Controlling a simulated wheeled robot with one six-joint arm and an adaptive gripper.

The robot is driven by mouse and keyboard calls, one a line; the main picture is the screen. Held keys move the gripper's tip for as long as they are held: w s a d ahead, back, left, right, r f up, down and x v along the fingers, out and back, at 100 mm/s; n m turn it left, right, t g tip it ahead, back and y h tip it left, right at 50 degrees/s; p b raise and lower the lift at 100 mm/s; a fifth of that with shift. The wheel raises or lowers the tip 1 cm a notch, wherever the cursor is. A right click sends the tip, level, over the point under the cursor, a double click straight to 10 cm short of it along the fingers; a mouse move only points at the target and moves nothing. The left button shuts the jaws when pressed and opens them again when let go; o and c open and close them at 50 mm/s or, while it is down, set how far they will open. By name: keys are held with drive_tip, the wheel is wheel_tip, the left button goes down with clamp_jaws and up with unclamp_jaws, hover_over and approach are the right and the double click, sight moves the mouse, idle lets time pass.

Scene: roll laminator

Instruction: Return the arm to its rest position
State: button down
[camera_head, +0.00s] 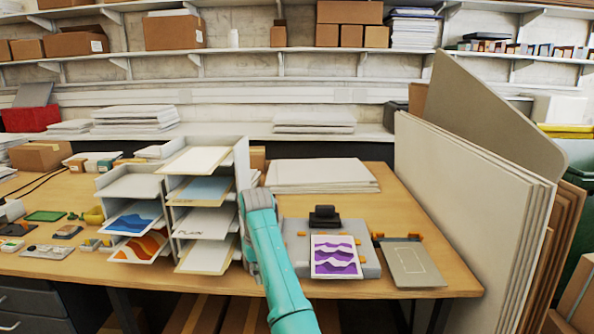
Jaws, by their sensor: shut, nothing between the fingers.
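My teal arm (270,255) rises from the bottom edge and leans a little left. Its upper end is a grey joint (256,198) in front of the right side of the paper rack. My gripper and its fingers do not show in this view. Right of the arm, a grey flat machine (368,257) with a black part (324,216) lies on the wooden table (448,262). A print with purple waves (336,256) lies over the machine's front.
A white tiered rack (241,160) holds prints and sheets left of my arm. A grey board (412,264) with orange clips lies right of the machine. Large panels (460,180) lean at the table's right. A white stack (320,175) lies behind. Small items crowd the left.

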drive_tip(key=s+d+f+m+t+y, duration=0.1)
drive_tip(key=s+d+f+t, duration=0.2)
drive_tip(key=f, duration=1)
drive_tip(key=s+d+f, duration=0.3)
drive_tip(key=d+f, duration=0.3)
drive_tip(key=f, duration=0.8)
drive_tip(key=s+d+f+m+t, duration=0.1)
drive_tip(key=s+d+f+t, duration=0.1)
drive_tip(key=s+d+f, duration=0.55)
drive_tip(key=s+d+f+m+t, duration=0.15)
drive_tip(key=s+f, duration=0.35)
drive_tip(key=s, duration=0.5)
drive_tip(key=s+d+r+t, duration=0.1)
drive_tip(key=s+d+r, duration=0.15)
drive_tip(key=s, duration=0.55)
drive_tip(key=s+d+r+t, duration=0.2)
drive_tip(key=s+d, duration=0.1)
drive_tip(key=s, duration=0.5)
drive_tip(key=s+d+r+t, duration=0.1)
drive_tip(key=s+d+r, duration=0.2)
drive_tip(key=s, duration=0.5)
drive_tip(key=s+d+r+m+t, duration=0.1)
drive_tip(key=s+r, duration=0.7)
drive_tip(key=r, duration=0.3)
drive_tip(key=s+d+r+m+t+h, duration=0.1)
drive_tip(key=s+r+t, duration=0.1)
drive_tip(key=s+r, duration=0.5)
wheel_tip(320, 180, up, 4)
drive_tip(key=shift+s, duration=0.4)
drive_tip(key=shift+t, duration=0.25)
